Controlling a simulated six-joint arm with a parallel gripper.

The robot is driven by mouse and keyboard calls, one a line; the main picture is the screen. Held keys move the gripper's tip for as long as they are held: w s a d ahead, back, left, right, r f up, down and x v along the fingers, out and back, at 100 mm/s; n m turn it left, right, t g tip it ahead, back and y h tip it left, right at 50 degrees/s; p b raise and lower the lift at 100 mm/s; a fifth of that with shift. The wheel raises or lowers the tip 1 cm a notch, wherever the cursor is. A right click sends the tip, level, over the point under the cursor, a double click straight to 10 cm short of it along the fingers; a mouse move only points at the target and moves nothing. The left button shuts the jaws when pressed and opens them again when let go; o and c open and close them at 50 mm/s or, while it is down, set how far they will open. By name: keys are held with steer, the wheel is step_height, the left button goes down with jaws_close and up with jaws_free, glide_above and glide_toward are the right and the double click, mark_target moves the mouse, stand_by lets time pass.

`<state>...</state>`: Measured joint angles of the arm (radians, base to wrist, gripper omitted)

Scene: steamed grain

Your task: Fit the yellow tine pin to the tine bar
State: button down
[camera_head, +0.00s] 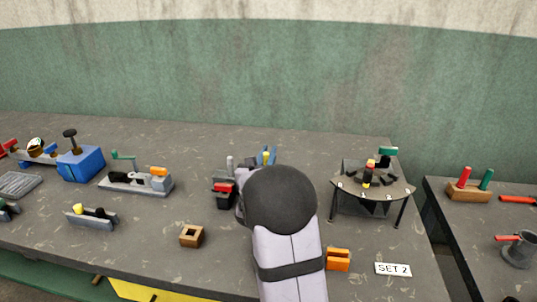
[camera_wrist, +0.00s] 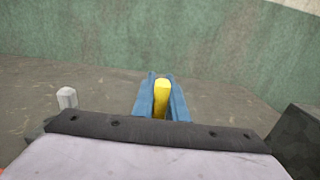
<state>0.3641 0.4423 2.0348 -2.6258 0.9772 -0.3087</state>
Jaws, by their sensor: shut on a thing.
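My gripper, with blue fingers (camera_wrist: 161,100), is shut on the yellow tine pin (camera_wrist: 161,95). The pin stands about upright between the fingers, its top showing; its lower end is hidden behind my wrist. In the head view the blue fingertips (camera_head: 267,156) and the pin's yellow top (camera_head: 266,158) show just above my dark arm joint, which hides the rest. I cannot tell for sure which thing is the tine bar. A grey bar (camera_head: 86,222) with a yellow and a black knob lies at the left, well away from my gripper.
A black and red fixture (camera_head: 224,196) with a pale peg (camera_wrist: 67,97) stands just left of my gripper. A dark stand on legs (camera_head: 372,188) is to the right. A wooden square block (camera_head: 192,236) and an orange block (camera_head: 338,259) lie near the front. The table behind is clear.

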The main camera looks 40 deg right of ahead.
mark_target(266, 161)
steer(key=shift+r, duration=0.2)
stand_by(0.5)
steer(key=c, duration=1.7)
jaws_free()
steer(key=shift+b+v, duration=0.95)
steer(key=shift+v, duration=2.75)
